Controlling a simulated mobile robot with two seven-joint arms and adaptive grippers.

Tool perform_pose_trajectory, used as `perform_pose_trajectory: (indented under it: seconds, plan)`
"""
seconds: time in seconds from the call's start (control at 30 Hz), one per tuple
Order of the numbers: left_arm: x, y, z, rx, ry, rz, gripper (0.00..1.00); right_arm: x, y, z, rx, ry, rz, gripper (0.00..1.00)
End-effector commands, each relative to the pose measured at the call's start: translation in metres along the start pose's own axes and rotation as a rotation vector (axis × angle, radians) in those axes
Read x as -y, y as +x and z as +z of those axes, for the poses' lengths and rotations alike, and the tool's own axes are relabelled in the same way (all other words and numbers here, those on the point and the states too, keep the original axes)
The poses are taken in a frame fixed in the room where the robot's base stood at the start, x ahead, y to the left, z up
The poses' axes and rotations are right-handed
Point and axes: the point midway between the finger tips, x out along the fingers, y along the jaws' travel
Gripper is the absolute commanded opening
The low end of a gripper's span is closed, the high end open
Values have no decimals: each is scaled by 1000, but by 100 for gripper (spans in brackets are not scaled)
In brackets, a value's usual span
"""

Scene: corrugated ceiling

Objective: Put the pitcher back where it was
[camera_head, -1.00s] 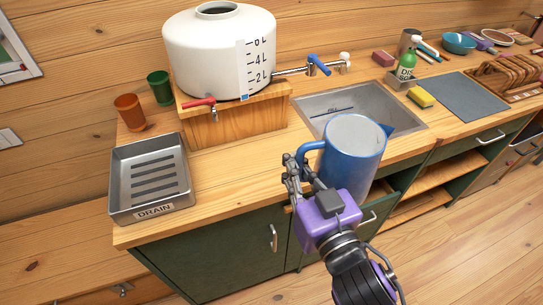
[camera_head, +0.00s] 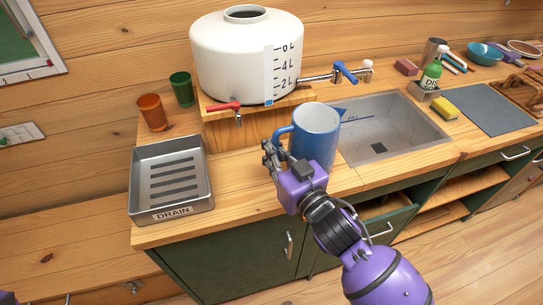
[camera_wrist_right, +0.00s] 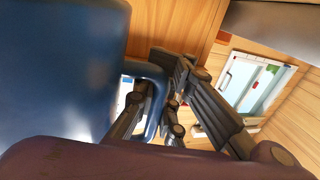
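The blue pitcher (camera_head: 318,143) is upright between the tank stand and the sink's left edge, its spout toward the sink. My right gripper (camera_head: 274,158) is closed around its handle on the left side. In the right wrist view the pitcher (camera_wrist_right: 60,75) fills the left, with the fingers (camera_wrist_right: 160,105) around the handle (camera_wrist_right: 157,112). The pitcher's base is partly hidden, and I cannot tell whether it touches the counter. My left gripper is not in view.
A white tank (camera_head: 235,60) with red and blue taps stands on a wooden stand (camera_head: 222,134). A metal drain tray (camera_head: 140,195) is at left, with orange (camera_head: 152,112) and green (camera_head: 182,89) cups behind. The sink (camera_head: 400,140) is empty. Bare counter (camera_head: 240,185) lies between tray and pitcher.

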Motion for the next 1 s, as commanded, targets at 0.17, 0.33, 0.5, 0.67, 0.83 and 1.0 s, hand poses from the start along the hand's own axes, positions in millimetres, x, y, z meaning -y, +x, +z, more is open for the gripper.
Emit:
perform_pose_trajectory:
  seconds: [0.17, 0.33, 0.5, 0.67, 0.83, 1.0]
  plan:
    - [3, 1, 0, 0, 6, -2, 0, -5, 10, 11, -4, -2, 0, 0]
    - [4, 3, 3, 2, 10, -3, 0, -8, 15, 27, -1, 0, 1, 0]
    - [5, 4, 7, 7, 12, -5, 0, -8, 15, 48, -3, -1, 0, 0]
    - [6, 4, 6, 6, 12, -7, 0, -8, 15, 46, -7, -3, -1, 0]
    - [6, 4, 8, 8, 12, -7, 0, -8, 15, 50, -5, -2, -1, 0]
    - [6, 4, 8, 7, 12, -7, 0, -8, 15, 52, -3, -1, 0, 9]
